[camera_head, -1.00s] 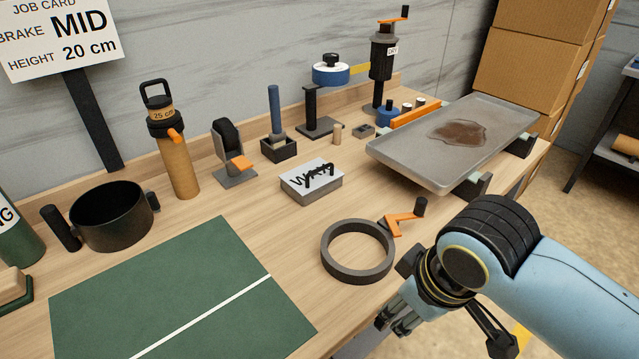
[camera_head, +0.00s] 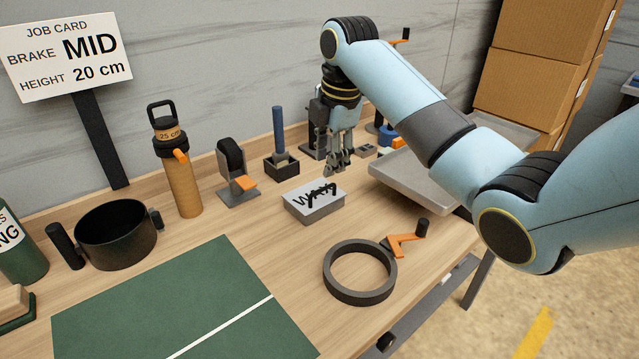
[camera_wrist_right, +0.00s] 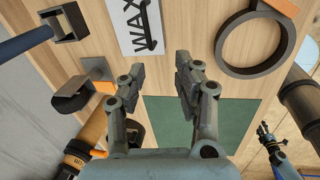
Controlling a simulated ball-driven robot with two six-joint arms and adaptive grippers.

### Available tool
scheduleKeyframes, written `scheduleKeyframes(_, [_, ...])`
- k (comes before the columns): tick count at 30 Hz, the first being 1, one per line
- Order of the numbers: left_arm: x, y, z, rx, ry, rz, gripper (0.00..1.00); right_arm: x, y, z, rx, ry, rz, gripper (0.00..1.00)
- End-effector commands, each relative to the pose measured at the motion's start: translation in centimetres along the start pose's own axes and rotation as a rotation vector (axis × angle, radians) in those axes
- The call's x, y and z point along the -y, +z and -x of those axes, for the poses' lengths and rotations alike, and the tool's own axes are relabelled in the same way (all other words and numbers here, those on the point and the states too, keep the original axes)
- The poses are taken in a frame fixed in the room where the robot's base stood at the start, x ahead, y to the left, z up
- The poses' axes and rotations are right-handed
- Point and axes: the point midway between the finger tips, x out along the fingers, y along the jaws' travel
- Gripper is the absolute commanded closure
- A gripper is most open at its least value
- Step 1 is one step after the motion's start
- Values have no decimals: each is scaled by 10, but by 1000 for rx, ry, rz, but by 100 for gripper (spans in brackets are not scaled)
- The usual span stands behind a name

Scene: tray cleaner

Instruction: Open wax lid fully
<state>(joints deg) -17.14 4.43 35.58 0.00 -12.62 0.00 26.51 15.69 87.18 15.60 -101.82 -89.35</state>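The wax tin (camera_head: 316,212) is a flat grey box on the bench. Its pale lid (camera_head: 296,198) carries the word WAX and a black strip across it, and lies flat on the tin. In the right wrist view the lid (camera_wrist_right: 124,30) shows at the top, beyond the fingers. My right gripper (camera_head: 338,172) hangs pointing down just behind the tin, apart from it as far as I can see. In the right wrist view its fingers (camera_wrist_right: 160,72) are spread with nothing between them. My left gripper (camera_wrist_right: 266,134) appears small at the right edge there; its fingers are unclear.
A dark ring (camera_head: 360,298) and an orange crank (camera_head: 405,242) lie in front of the tin. A blue-handled tool in a black holder (camera_head: 282,166) stands behind. A metal tray (camera_head: 402,184) is at right, partly hidden by my arm. The green mat (camera_head: 150,310) is clear.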

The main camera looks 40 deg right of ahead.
Motion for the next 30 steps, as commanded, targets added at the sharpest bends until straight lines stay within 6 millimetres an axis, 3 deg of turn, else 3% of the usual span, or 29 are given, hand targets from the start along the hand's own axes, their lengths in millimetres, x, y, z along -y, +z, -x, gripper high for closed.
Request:
scheduleKeyframes(1, [0, 0, 0, -1, 0, 0, 60, -11, 4, 6, -5, -2, 39, 68])
scheduleKeyframes(5, [0, 0, 0, -1, 0, 0, 60, -20, 7, 8, -15, -7, 98, 68])
scheduleKeyframes(21, [1, 2, -8, 1, -2, -1, 60, -20, 5, -84, -16, -6, 102, 68])
scheduleKeyframes(30, [1, 2, -9, 2, -2, -1, 60, -20, 5, -96, -14, -5, 102, 68])
